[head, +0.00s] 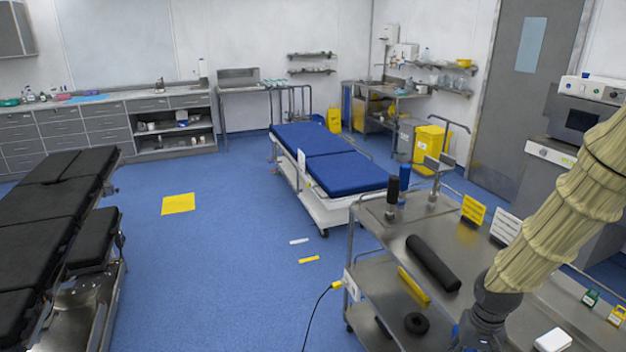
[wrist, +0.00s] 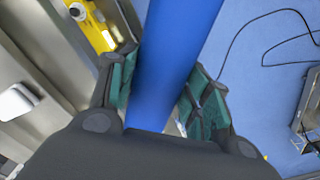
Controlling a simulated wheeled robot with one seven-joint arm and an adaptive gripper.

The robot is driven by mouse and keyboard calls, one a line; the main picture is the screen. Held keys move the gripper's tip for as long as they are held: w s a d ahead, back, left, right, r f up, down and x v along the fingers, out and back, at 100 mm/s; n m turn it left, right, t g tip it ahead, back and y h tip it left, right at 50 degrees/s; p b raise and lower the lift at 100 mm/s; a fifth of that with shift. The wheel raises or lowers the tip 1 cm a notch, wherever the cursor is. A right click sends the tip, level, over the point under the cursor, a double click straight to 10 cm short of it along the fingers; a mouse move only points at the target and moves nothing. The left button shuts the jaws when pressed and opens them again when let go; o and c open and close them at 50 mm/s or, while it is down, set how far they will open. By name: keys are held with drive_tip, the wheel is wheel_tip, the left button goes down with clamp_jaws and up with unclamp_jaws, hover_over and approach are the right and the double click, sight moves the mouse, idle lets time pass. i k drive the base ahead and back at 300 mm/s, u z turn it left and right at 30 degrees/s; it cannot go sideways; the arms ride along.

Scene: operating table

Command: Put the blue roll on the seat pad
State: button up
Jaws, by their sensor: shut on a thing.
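The blue roll (wrist: 180,50) is a long smooth blue bar between the two green-padded fingers of my gripper (wrist: 160,78) in the wrist view. The fingers are shut on it, and its far end runs out of the top of the picture. In the head view my gripper (head: 484,328) is at the bottom right, over the steel trolley's front side, and the roll is mostly hidden or out of frame. The operating table with black pads (head: 40,205) stands at the far left, well away from my gripper. I cannot tell for certain which section is the seat pad.
The steel trolley (head: 385,237) carries a black roll (head: 433,262), a blue bottle-like item (head: 405,171) and yellow signs. A stretcher with a blue mattress (head: 345,172) stands mid-room. A cable (head: 318,305) hangs to the floor. Blue floor between table and trolley is mostly free.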

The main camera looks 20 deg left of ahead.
sight(56, 194)
drive_tip(key=u, duration=1.5)
drive_tip(key=i, duration=5.65)
drive_tip(key=u, duration=2.45)
